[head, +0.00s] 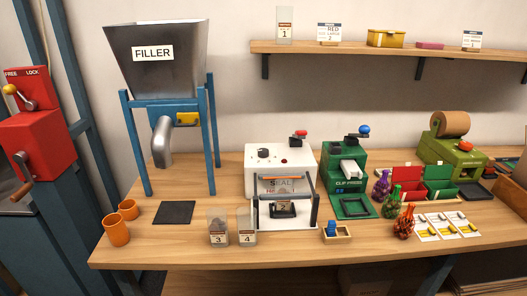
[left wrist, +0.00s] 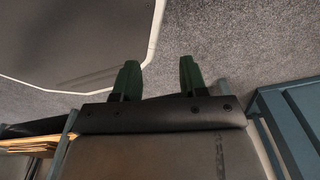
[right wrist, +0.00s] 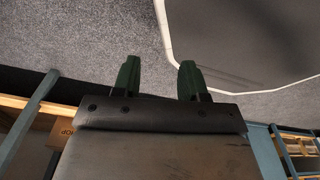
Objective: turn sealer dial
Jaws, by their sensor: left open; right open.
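The white sealer (head: 280,170) stands on the bench in the middle of the head view. Its dark round dial (head: 263,153) is on the upper left of its front face, with a small red light to the right and a red-tipped lever (head: 299,134) on top. The dial's setting is too small to read. My left gripper (left wrist: 158,76) shows only in the left wrist view, open and empty above grey floor. My right gripper (right wrist: 159,78) shows only in the right wrist view, also open and empty above the floor. Neither is near the sealer.
A filler hopper (head: 155,65) on blue legs stands left of the sealer, a green clip press (head: 345,178) right. A shelf (head: 400,49) hangs above.

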